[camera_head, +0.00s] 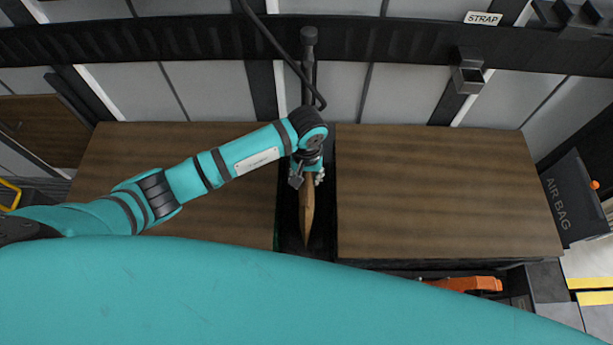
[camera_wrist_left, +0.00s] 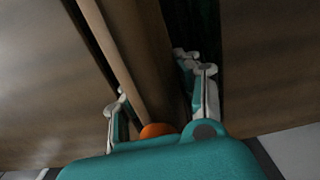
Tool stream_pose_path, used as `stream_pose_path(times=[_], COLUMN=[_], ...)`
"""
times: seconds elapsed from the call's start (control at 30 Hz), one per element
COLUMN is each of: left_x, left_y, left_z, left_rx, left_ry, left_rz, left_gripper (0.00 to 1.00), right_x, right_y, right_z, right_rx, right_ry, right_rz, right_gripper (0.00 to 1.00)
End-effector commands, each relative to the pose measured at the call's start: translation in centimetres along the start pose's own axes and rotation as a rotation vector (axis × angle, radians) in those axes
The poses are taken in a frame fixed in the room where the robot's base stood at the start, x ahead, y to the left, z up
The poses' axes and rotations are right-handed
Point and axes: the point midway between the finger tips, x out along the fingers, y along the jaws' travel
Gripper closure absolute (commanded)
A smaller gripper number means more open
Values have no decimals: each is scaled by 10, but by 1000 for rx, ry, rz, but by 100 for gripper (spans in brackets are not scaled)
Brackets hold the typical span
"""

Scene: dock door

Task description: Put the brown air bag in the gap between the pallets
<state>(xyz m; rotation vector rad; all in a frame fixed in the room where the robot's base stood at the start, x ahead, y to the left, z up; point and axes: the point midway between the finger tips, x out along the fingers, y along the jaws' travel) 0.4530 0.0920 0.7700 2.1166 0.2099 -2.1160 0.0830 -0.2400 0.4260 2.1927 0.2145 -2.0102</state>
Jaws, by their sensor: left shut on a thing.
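The brown air bag (camera_head: 307,212) hangs edge-on in the dark gap (camera_head: 321,222) between the two wooden-topped pallet loads, the left one (camera_head: 200,180) and the right one (camera_head: 440,190). My left gripper (camera_head: 308,178) reaches down at the gap and is shut on the bag's upper end. In the left wrist view the gripper's fingers (camera_wrist_left: 160,100) stand on both sides of the brown bag (camera_wrist_left: 140,55), with an orange round part (camera_wrist_left: 158,130) close to the palm. The bag's lower part is hidden. My right gripper is not in view.
A dark box marked AIR BAG (camera_head: 565,200) stands at the right. An orange tool-like object (camera_head: 468,284) lies below the right load. A dark rail (camera_head: 400,46) with a STRAP label (camera_head: 483,18) above it runs along the back wall, and a dark hose hangs near my gripper.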

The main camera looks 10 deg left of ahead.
Motion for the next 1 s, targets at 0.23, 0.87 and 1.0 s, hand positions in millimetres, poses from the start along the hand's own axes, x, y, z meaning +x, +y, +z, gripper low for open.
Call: stream_pose_path(times=[0.23, 0.87, 1.0], left_x=[32, 57, 57], left_y=[0, 0, 0], left_z=[1, 0, 0], left_rx=[-2, 0, -1], left_ry=[-3, 0, 0], left_rz=[1, 1, 1], left_gripper=[100, 100, 100], right_x=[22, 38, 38], right_y=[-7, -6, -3], right_z=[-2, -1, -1], right_rx=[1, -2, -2], right_ry=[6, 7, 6], right_rz=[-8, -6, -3], right_gripper=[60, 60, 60])
